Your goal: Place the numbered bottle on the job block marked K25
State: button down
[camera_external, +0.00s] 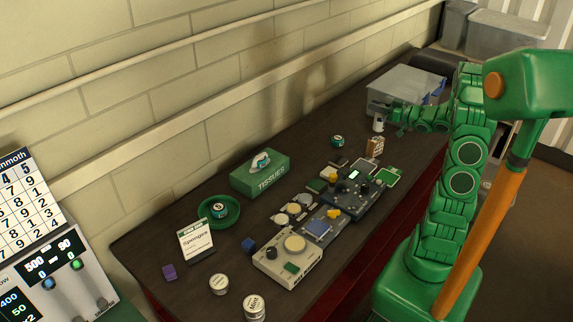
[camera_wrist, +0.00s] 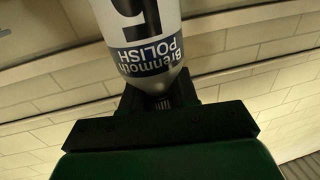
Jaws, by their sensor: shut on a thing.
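My gripper (camera_external: 389,115) is at the far right part of the dark bench, in front of the clear plastic bin. It is shut on a white bottle (camera_external: 378,124), small in the outside view. In the wrist view the bottle (camera_wrist: 140,38) is large, its label reads "Brenmoth POLISH" upside down, and part of a big dark numeral shows above. The jaws (camera_wrist: 158,100) are at its narrow end. A small brown block (camera_external: 375,147) with pale marks stands just below the bottle in the picture. I cannot read K25 on anything.
A clear bin (camera_external: 405,85) stands behind the gripper. Dark and grey control boxes (camera_external: 352,187) crowd the bench's front edge. Bare bench (camera_external: 310,135) lies along the wall.

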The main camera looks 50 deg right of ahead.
aim_at(376, 115)
jog(key=shift+f, duration=2.15)
jog(key=c, duration=0.9)
grip_release()
jog(key=shift+f, duration=0.1)
jog(key=shift+o, duration=0.2)
jog(key=s+d, duration=0.2)
jog(key=s, duration=0.9)
jog(key=shift+s, duration=0.4)
